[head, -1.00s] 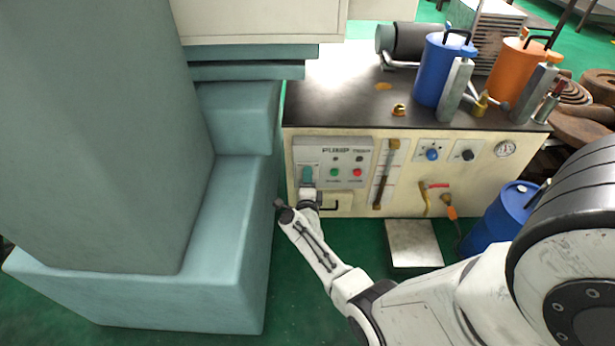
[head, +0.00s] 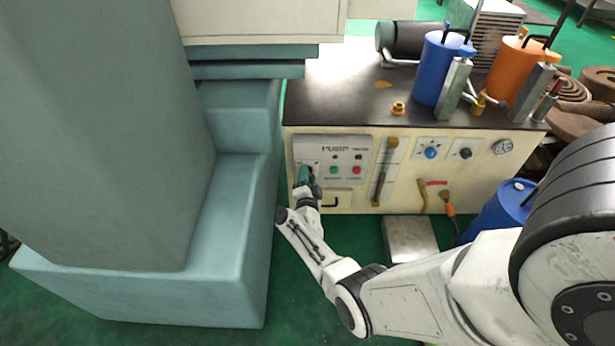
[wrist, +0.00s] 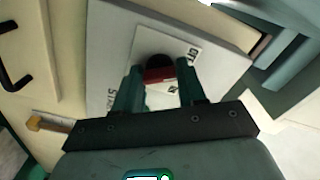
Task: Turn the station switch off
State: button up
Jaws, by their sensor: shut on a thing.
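The station switch has a red handle (wrist: 158,75) and a dark round part (wrist: 155,60) on a white label plate (wrist: 190,55) with lettering that looks like OFF, partly covered. My gripper (wrist: 158,84) has its two teal fingers on either side of the red handle and is shut on it. In the head view my gripper (head: 305,175) is at the lower left of the grey pump panel (head: 347,149) and hides the switch there.
A green button (head: 334,170) and a red button (head: 356,170) sit just right of my gripper. A black handle (head: 331,205) is below. A large teal machine base (head: 235,235) stands close on the left.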

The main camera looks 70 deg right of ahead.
jog(key=shift+f, duration=0.1)
jog(key=o, duration=1.1)
jog(key=shift+c, duration=0.2)
jog(key=shift+a, duration=0.15)
jog(key=p+v, duration=0.5)
jog(key=v, duration=0.5)
jog(key=shift+s+a, duration=0.15)
jog(key=shift+a, duration=0.1)
